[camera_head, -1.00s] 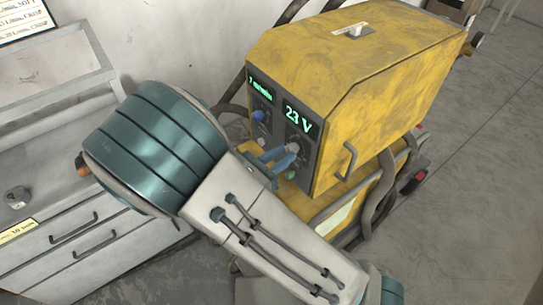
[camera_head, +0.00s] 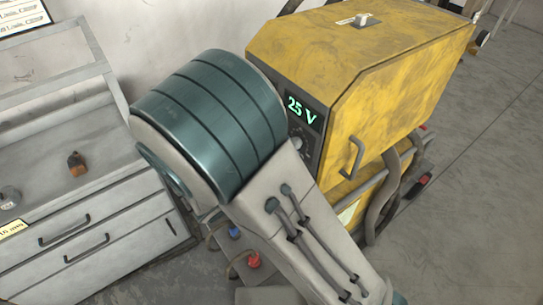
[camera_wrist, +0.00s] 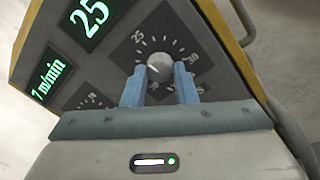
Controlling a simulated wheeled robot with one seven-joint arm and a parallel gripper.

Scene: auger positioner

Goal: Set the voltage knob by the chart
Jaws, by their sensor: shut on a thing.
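The voltage knob (camera_wrist: 159,66) is a round grey knob on a dark dial with tick marks and numbers such as 25, 30 and 35, on the front of a yellow machine (camera_head: 360,70). My gripper (camera_wrist: 160,74) has its two blue fingers on either side of the knob, shut on it. The voltage display (camera_head: 301,110) reads 25 V; the 25 also shows in the wrist view (camera_wrist: 89,16). In the head view my arm hides the gripper. A chart (camera_head: 22,14) on the wall at the top left is cut off, and its text is too small to read.
A second display (camera_wrist: 52,82) reads 7 m/min, above another dial (camera_wrist: 92,101). A grey drawer cabinet (camera_head: 95,235) stands at the left with small parts on top. A handle (camera_head: 352,158) sticks out from the machine's side.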

